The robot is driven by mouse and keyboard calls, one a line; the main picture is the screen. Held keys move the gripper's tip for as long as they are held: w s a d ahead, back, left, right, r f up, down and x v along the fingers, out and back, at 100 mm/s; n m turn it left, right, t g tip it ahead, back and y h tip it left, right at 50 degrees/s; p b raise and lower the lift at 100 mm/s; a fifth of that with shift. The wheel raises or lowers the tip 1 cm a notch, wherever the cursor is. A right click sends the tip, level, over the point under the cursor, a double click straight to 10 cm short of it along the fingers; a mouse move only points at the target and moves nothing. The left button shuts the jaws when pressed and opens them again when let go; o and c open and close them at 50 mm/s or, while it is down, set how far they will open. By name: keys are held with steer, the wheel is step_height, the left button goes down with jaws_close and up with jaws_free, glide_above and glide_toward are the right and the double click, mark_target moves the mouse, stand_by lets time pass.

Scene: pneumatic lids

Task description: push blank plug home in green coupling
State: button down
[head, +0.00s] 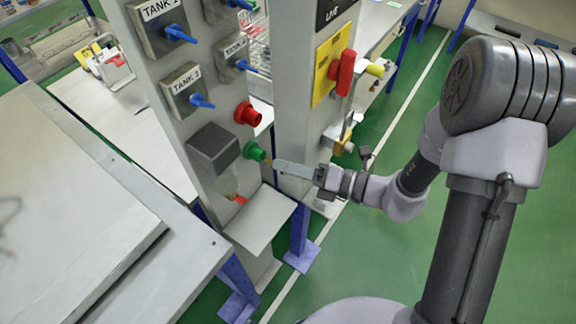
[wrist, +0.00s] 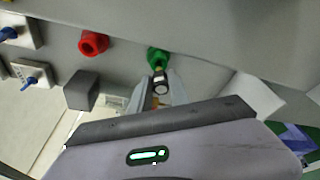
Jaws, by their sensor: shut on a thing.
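The green coupling (head: 254,151) sticks out of the grey panel post, below and right of a red coupling (head: 248,114). In the wrist view the green coupling (wrist: 158,57) is straight ahead of my fingertips. My gripper (head: 275,163) is at the green coupling from the right. In the wrist view my gripper (wrist: 161,88) is shut on the blank plug (wrist: 160,84), a small dark piece with a pale band. Its brass-coloured front end is at the coupling's mouth. I cannot tell how deep it sits; the fingers hide part of it.
A dark grey box (head: 212,148) is on the panel left of the green coupling, with a sloping grey shelf (head: 262,218) below. Blue-handled tank valves (head: 180,34) are above. A second post with a red handle (head: 343,72) stands to the right. Open green floor lies beyond.

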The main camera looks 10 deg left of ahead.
steer(key=shift+w+a+p, duration=0.2)
steer(key=shift+w+a, duration=0.1)
steer(key=shift+a, duration=0.45)
steer(key=shift+w+a+p, duration=0.15)
steer(key=shift+w+a, duration=0.15)
steer(key=shift+a, duration=0.4)
steer(key=c, duration=1.1)
jaws_free()
steer(key=shift+c, duration=0.2)
steer(key=shift+d, duration=0.1)
steer(key=p+v, duration=0.1)
steer(key=v, duration=0.5)
steer(key=shift+d, duration=0.35)
steer(key=shift+r, duration=0.1)
steer(key=p+v, duration=0.4)
steer(key=v, duration=1.3)
steer(key=shift+s+d, duration=0.2)
